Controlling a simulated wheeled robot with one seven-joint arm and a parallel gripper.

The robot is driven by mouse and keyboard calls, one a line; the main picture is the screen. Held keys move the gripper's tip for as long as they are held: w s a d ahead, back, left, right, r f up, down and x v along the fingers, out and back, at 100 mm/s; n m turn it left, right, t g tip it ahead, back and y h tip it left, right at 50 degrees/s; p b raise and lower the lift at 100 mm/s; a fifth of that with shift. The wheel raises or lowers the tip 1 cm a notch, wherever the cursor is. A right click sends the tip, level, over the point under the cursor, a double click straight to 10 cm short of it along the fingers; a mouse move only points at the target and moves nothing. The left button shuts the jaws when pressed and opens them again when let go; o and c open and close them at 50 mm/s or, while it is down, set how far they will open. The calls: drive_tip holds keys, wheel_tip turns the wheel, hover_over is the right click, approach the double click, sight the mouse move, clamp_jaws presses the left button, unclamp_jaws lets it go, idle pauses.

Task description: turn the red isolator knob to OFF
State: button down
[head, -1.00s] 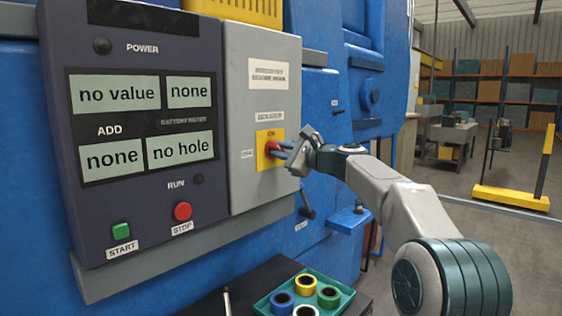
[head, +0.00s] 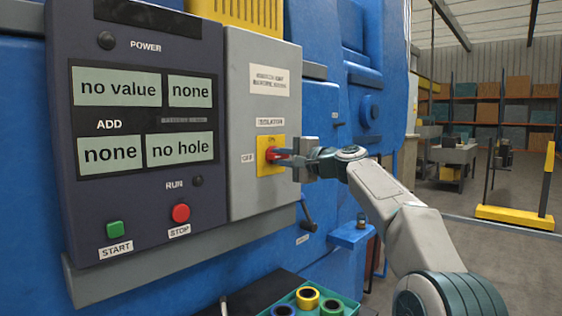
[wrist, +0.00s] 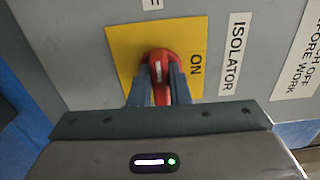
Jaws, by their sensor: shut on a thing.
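The red isolator knob (head: 271,154) sits on a yellow plate (head: 264,169) on the grey switch box. In the wrist view the knob (wrist: 161,66) has a white mark and lies between the two fingers, on the yellow plate (wrist: 126,48). My gripper (head: 279,156) reaches it from the right; its fingers also show in the wrist view (wrist: 160,80). It is shut on the knob. The word ON stands on the plate and OFF is on a label (head: 247,158) left of it. The fingers hide the knob's sides.
A dark control panel (head: 140,215) with displays, a green START button (head: 114,229) and a red STOP button (head: 180,213) stands left of the box. A black lever (head: 307,215) is below right. A green tray (head: 345,303) of coloured rings is at the bottom.

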idle(0.4)
drive_tip(key=c, duration=1.4)
unclamp_jaws()
drive_tip(key=shift+d, duration=0.1)
drive_tip(key=shift+o, duration=0.2)
drive_tip(key=b+v, duration=0.5)
drive_tip(key=v, duration=0.8)
drive_tip(key=shift+s+d, duration=0.2)
drive_tip(key=shift+d, duration=0.05)
